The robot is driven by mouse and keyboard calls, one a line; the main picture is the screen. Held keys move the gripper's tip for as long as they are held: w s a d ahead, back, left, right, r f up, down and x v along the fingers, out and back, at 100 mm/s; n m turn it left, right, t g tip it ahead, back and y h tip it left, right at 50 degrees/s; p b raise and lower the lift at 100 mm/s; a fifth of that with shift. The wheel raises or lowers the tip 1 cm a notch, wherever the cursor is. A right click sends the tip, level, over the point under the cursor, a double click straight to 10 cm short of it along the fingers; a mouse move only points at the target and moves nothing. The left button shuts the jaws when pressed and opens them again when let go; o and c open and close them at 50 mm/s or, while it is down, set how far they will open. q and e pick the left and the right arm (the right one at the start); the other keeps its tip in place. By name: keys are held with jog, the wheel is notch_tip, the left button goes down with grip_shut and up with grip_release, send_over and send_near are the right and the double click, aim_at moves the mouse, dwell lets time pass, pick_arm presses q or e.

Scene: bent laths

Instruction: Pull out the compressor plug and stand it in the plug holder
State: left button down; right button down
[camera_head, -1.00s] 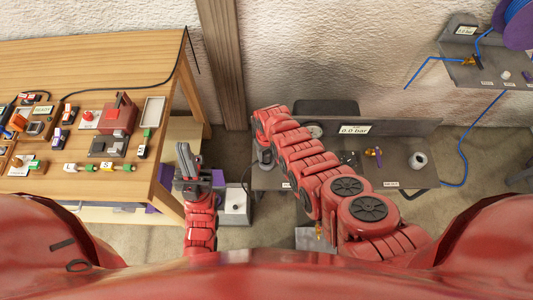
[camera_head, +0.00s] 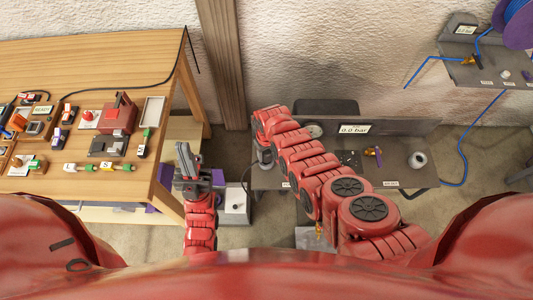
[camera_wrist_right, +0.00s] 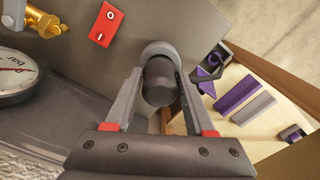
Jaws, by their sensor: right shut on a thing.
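In the right wrist view a dark cylindrical plug (camera_wrist_right: 160,82) sits between the two grey fingers of my right gripper (camera_wrist_right: 160,90), which is shut on it. A light grey rounded collar surrounds its far end; I cannot tell whether the plug is seated in a socket. In the head view my right gripper (camera_head: 264,156) is at the left end of the grey bench, largely hidden by its own arm. My left gripper (camera_head: 188,162) hangs beside the wooden table's right edge, apart from the bench; its jaw opening is unclear. I cannot make out the plug holder.
The grey bench (camera_head: 405,172) carries a 0.0 bar display (camera_head: 354,129) and a white round piece (camera_head: 417,160). The wrist view shows a red switch (camera_wrist_right: 107,24), a gauge (camera_wrist_right: 14,78) and a brass fitting (camera_wrist_right: 45,22). The wooden table (camera_head: 110,60) holds several parts.

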jog(key=shift+f+b, duration=0.95)
jog(key=shift+b, duration=0.05)
dwell(1.1)
jog(key=shift+c, duration=0.9)
grip_release()
jog(key=shift+o, duration=0.3)
jog(key=shift+o, duration=0.6)
jog(key=shift+r, duration=0.1)
jog(key=shift+r+p, duration=3.55)
jog(key=shift+r, duration=0.15)
